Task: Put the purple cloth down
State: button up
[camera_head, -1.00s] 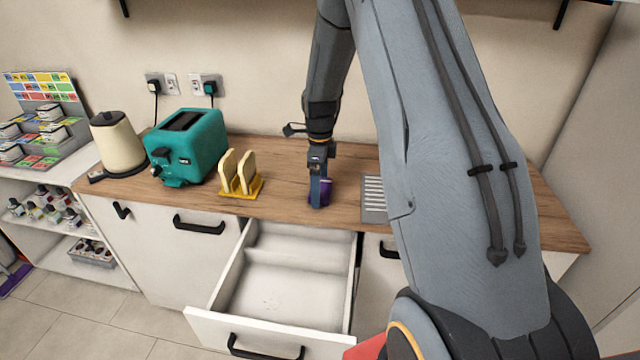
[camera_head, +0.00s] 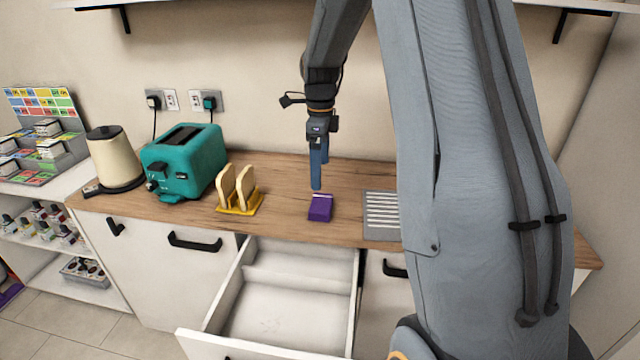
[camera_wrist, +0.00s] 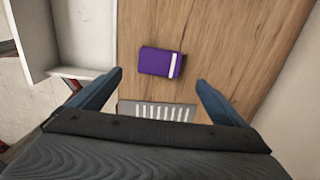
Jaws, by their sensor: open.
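The purple cloth (camera_head: 320,209), a small folded block with a white stripe, lies on the wooden countertop (camera_head: 285,190) behind the open drawer. In the wrist view the cloth (camera_wrist: 162,62) lies flat on the wood, beyond and between my fingertips. My gripper (camera_head: 318,186) is above and just behind the cloth, pointing down, apart from it. In the wrist view my gripper (camera_wrist: 160,82) has its two blue fingers spread wide with nothing between them.
An open, empty white drawer (camera_head: 285,300) juts out below the counter. A yellow rack with toast (camera_head: 238,190), a teal toaster (camera_head: 185,163) and a cream kettle (camera_head: 115,160) stand to the left. A grey slotted plate (camera_head: 381,212) lies right of the cloth.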

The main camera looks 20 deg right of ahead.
jog(key=s+a+f+n, duration=0.1)
jog(key=s+a+n, duration=0.3)
jog(key=s+n, duration=0.4)
jog(key=s+a+f+n, duration=0.1)
jog(key=s+a+n, duration=0.3)
jog(key=s+n, duration=0.4)
jog(key=s+a+f+n+t, duration=0.1)
jog(key=s+a+n, duration=0.3)
jog(key=s+n, duration=0.4)
jog(key=shift+s+a+f+n, duration=0.2)
jog(key=shift+s+n, duration=0.2)
jog(key=shift+s, duration=0.1)
jog(key=shift+d, duration=0.1)
